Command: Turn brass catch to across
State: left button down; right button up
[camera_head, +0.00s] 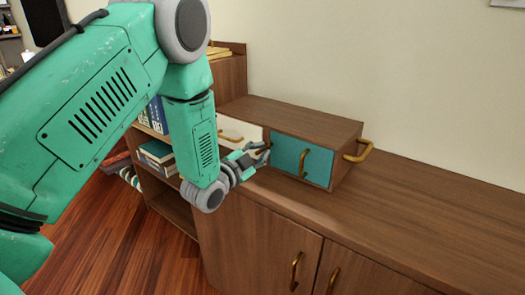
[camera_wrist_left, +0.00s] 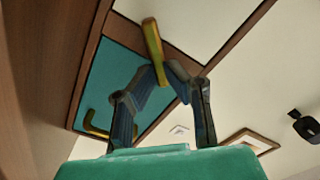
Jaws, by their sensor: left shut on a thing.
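The brass catch (camera_wrist_left: 152,38) sits on the wooden strip between the teal door (camera_wrist_left: 103,84) and the white door (camera_wrist_left: 190,22) of a small cabinet. In the left wrist view it lies at a slant over the strip, one end over each door side. My left gripper (camera_wrist_left: 163,76) is shut on the end at the teal side. In the head view my left gripper (camera_head: 264,153) is at the cabinet front between the white door (camera_head: 238,131) and the teal door (camera_head: 301,156), hiding most of the catch. My right gripper is out of view.
The small cabinet (camera_head: 300,118) stands on a long wooden sideboard (camera_head: 420,215). Books (camera_head: 157,152) fill shelves at left. The sideboard top to the right is clear.

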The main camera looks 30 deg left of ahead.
pick_arm(q)
jog(key=c, duration=2)
grip_release()
jog(key=shift+a+m, duration=0.15)
jog(key=shift+m, duration=0.15)
jog(key=shift+c, duration=0.2)
jog(key=o, duration=0.5)
jog(key=shift+f, duration=0.1)
jog(key=shift+c, duration=0.2)
jog(key=shift+d, duration=0.6)
jog(key=shift+s, duration=0.15)
jog(key=s, duration=1.1)
jog(key=shift+s+a, duration=0.3)
jog(key=shift+s, duration=0.05)
jog(key=shift+a, duration=0.15)
